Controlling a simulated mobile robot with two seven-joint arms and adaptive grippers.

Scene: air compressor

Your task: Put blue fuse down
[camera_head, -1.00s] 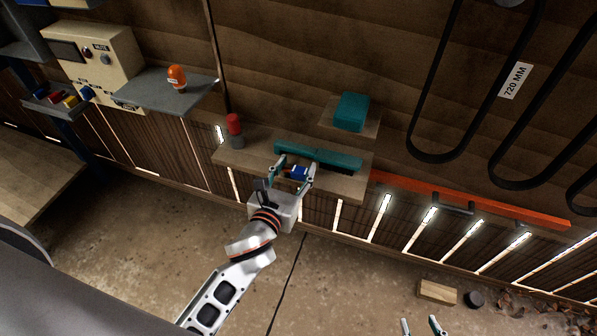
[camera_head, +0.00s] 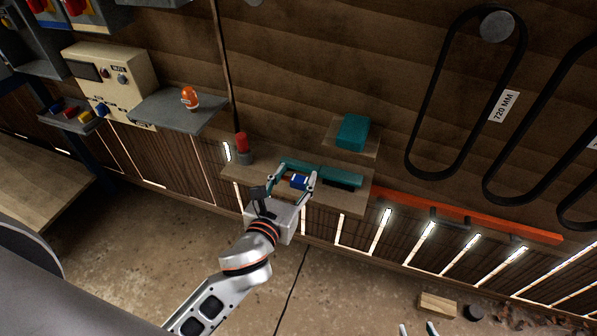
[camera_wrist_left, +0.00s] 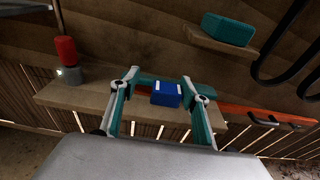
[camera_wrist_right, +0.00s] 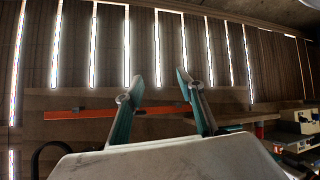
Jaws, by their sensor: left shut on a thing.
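The blue fuse (camera_head: 299,181) is between the fingers of my left gripper (camera_head: 298,174), which is shut on it. The left wrist view shows the blue fuse (camera_wrist_left: 165,95) with pale marks on its top edge, between the two teal-and-grey fingers. The fuse is over the front part of a wooden shelf (camera_head: 233,171); I cannot tell whether it touches the shelf. My right gripper (camera_head: 418,330) is only just in view at the bottom edge. The right wrist view shows my right gripper (camera_wrist_right: 155,85) open and empty.
A teal brush (camera_head: 343,176) lies along the shelf behind the fuse. A red-topped cylinder (camera_head: 242,146) stands at its left end. A teal box (camera_head: 353,132) sits on a small shelf above. Left is a grey shelf (camera_head: 165,112) with an orange item (camera_head: 189,97).

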